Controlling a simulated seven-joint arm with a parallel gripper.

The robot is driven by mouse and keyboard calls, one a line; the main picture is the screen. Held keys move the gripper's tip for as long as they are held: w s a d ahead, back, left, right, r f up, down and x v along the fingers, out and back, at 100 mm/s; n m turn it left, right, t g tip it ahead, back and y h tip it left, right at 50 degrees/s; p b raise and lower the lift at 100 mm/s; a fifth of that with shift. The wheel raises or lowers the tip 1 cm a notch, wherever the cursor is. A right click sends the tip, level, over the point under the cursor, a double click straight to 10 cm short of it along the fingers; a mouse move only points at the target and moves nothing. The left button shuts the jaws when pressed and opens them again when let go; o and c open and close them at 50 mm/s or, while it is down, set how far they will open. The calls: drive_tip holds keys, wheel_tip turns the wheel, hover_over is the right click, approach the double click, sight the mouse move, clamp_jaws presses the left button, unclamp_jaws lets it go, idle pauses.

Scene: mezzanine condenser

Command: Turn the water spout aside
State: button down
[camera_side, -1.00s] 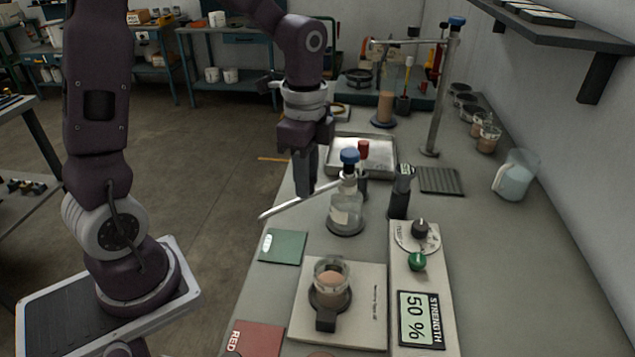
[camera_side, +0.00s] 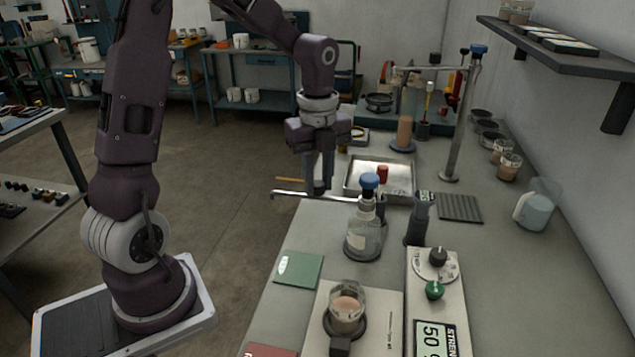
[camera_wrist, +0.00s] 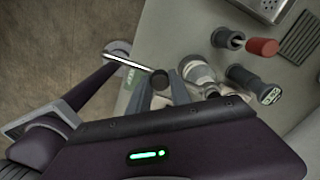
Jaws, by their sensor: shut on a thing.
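The water spout (camera_side: 290,194) is a thin pale metal tube. It reaches left from the blue-capped glass bottle (camera_side: 362,236) and extends past the bench's left edge. My gripper (camera_side: 318,188) points down over the tube and is shut on a dark knob on it. In the wrist view, the knob sits between the fingertips of my gripper (camera_wrist: 164,84), and the spout (camera_wrist: 130,58) runs off to the upper left. My fingers partly hide the tube where it meets the knob.
A metal tray (camera_side: 352,181) lies behind. Open floor is left of the bench.

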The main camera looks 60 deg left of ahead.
sight(318, 182)
drive_tip(key=shift+w+a, duration=0.1)
drive_tip(key=shift+w, duration=0.1)
idle(0.4)
drive_tip(key=c, duration=1.2)
unclamp_jaws()
drive_tip(key=shift+o, duration=0.2)
wheel_tip(318, 182, up, 7)
drive_tip(key=shift+r, duration=0.1)
